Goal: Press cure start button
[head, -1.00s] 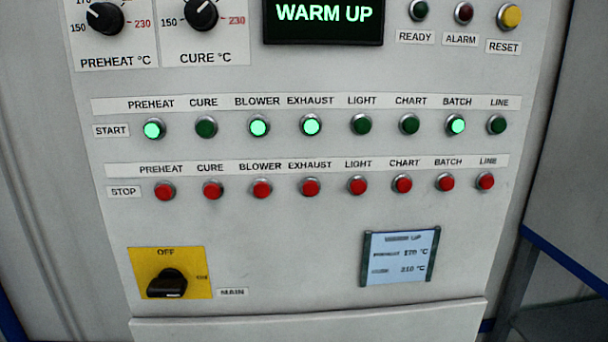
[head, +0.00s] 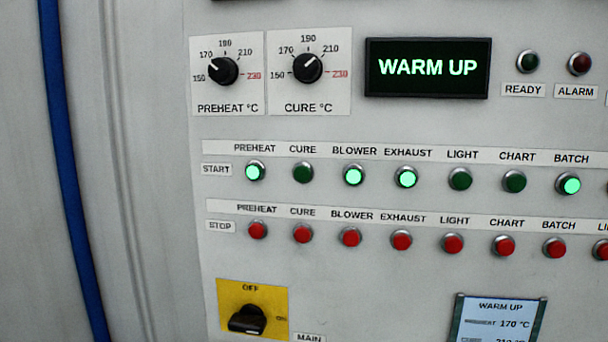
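The cure start button (head: 303,172) is a dark green, unlit round button in the START row, under the label CURE. The lit preheat start button (head: 255,171) is directly to its left. The lit blower start button (head: 353,175) is directly to its right. The red cure stop button (head: 302,233) is below it. Neither of my grippers shows in the head view, and nothing covers the cure start button.
The display (head: 428,67) reads WARM UP. The preheat knob (head: 222,70) and cure knob (head: 307,67) are above the buttons. A small card (head: 498,322) reads WARM UP, 170 °C. Exhaust (head: 405,178) and batch (head: 568,184) start buttons are lit.

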